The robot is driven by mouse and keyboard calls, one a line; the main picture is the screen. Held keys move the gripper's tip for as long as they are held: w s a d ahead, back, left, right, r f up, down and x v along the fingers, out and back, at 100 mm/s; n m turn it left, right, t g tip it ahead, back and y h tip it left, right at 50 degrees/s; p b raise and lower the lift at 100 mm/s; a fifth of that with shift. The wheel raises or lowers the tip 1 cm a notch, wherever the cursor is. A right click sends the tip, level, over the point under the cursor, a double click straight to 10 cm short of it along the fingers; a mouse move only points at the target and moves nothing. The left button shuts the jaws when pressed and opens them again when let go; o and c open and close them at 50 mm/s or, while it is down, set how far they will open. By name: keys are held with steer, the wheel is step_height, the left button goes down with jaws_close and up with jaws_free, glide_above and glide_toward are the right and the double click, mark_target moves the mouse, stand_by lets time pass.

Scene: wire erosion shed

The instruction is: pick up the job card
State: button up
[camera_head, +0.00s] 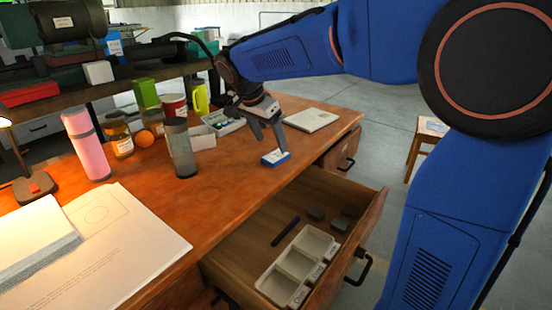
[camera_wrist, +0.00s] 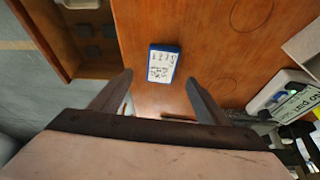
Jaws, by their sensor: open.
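The job card looks like a small white card with handwriting on a blue block or backing. It lies flat on the wooden desk near its front edge, in the head view (camera_head: 275,158) and in the upper middle of the wrist view (camera_wrist: 163,62). My gripper (camera_head: 274,147) is open and points down at the card from above. In the wrist view my gripper's fingertips (camera_wrist: 160,79) are apart, one to each side of the card's lower end, with nothing between them held. I cannot tell how high the fingertips are above the desk.
An open drawer (camera_head: 232,262) with a grey divided tray (camera_head: 297,262) juts out below the desk edge. A small tray (camera_head: 222,123) of items stands behind the gripper; a pale notepad (camera_head: 312,119) lies to the right. A dark tumbler (camera_head: 181,148) stands left, with bare desk between.

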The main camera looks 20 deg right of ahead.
mark_target(276, 156)
steer(key=shift+x, duration=3.05)
steer(key=shift+w+a+f, duration=0.1)
steer(key=shift+a, duration=0.05)
steer(key=c, duration=1.1)
